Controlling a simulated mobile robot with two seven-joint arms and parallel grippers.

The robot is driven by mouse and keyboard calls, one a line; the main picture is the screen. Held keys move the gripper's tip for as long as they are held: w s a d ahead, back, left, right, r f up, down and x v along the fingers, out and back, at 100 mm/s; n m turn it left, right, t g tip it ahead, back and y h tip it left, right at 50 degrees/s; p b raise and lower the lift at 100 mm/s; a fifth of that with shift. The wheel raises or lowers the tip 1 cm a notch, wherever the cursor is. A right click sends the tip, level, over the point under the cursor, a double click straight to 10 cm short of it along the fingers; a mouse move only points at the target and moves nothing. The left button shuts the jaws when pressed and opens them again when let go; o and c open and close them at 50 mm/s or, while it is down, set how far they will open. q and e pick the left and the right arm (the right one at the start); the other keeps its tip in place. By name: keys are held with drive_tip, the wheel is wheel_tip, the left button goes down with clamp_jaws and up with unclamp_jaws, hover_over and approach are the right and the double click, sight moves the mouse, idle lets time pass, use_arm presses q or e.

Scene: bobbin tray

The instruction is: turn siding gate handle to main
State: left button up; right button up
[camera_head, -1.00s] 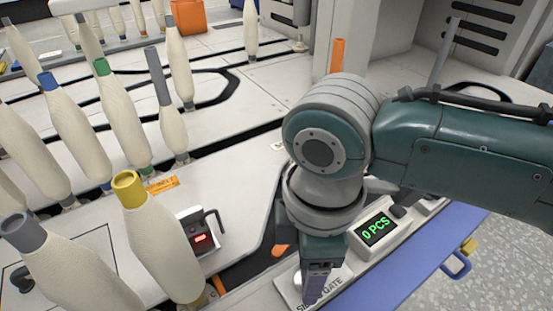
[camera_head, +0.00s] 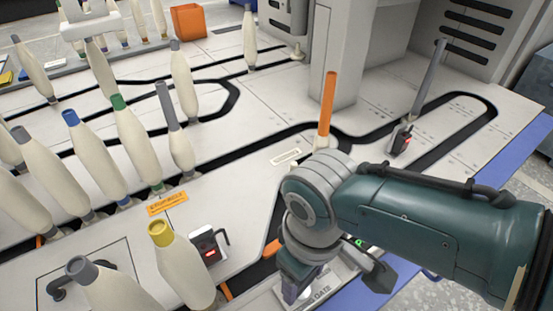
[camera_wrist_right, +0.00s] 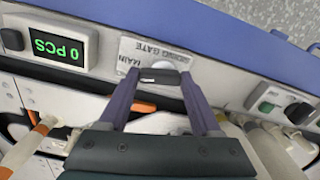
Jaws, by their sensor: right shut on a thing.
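The siding gate plate, pale with "SIDING GATE" lettering, lies at the table's front edge in the head view (camera_head: 320,291) and upside down in the wrist view (camera_wrist_right: 148,50). The word "MAIN" shows on its left side there. My right gripper (camera_head: 292,290) points down over the plate. In the right wrist view its two purple fingers (camera_wrist_right: 160,76) are shut on the dark grey gate handle (camera_wrist_right: 160,75), which spans between their tips. In the head view the handle is hidden behind the gripper. My left gripper is not in view.
A counter reading "0 PCS" (camera_wrist_right: 58,48) stands beside the plate. An orange piece (camera_head: 272,248) lies near the dark track groove. Cream bobbins (camera_head: 183,267) stand at the left. An orange-topped peg (camera_head: 327,110) and a grey-topped peg (camera_head: 428,80) stand behind my arm.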

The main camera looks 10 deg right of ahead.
drive_tip(key=shift+m+p, duration=0.3)
drive_tip(key=shift+m, duration=0.9)
drive_tip(key=o, duration=1.4)
drive_tip(key=shift+r, duration=0.1)
wheel_tip(320, 180, up, 8)
drive_tip(key=p, duration=0.7)
drive_tip(key=shift+r+p, duration=0.2)
drive_tip(key=shift+p, duration=0.15)
drive_tip(key=shift+r+p, duration=0.55)
drive_tip(key=shift+r, duration=0.15)
